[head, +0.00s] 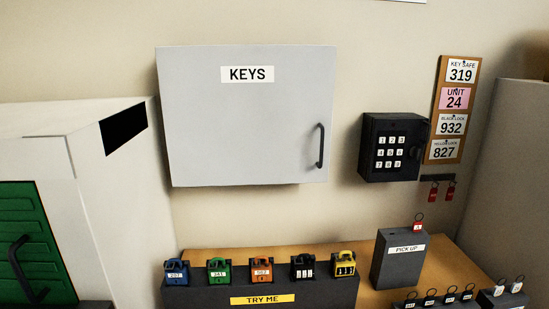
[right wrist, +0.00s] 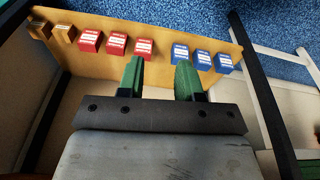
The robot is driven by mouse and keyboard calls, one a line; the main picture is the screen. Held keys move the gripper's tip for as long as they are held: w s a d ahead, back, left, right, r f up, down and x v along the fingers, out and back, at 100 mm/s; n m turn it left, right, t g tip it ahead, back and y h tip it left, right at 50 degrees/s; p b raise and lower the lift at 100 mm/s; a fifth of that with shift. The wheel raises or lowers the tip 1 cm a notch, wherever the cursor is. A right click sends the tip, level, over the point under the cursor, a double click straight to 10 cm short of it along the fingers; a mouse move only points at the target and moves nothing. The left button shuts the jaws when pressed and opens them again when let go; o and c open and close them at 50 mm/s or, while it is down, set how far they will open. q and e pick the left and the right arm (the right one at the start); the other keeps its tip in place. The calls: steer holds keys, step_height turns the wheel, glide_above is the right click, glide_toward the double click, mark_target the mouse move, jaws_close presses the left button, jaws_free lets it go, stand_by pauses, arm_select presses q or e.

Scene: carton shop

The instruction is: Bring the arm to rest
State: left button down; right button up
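My right gripper (right wrist: 160,78) shows in the right wrist view with its two green fingers apart and nothing between them. A wooden board (right wrist: 165,48) with small red boxes (right wrist: 116,43) and blue boxes (right wrist: 203,59) lies beyond the fingertips. Neither gripper shows in the head view. My left gripper is in no view.
In the head view a grey KEYS cabinet (head: 245,130) hangs closed on the wall beside a black keypad box (head: 392,148). Below, several coloured padlocks stand on a TRY ME block (head: 215,296) next to a PICK UP box (head: 398,265). A white unit with a green door (head: 35,240) stands left.

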steer(key=s+d+f+b, duration=0.1)
steer(key=s+f+b, duration=0.1)
steer(key=s+f, duration=0.6)
steer(key=s+d+f+g+b, duration=0.1)
steer(key=s+d+f+b, duration=0.1)
steer(key=s+f, duration=0.7)
step_height(320, 180, down, 7)
steer(key=shift+f+b, duration=0.2)
steer(key=shift+b, duration=0.25)
steer(key=shift+s, duration=0.1)
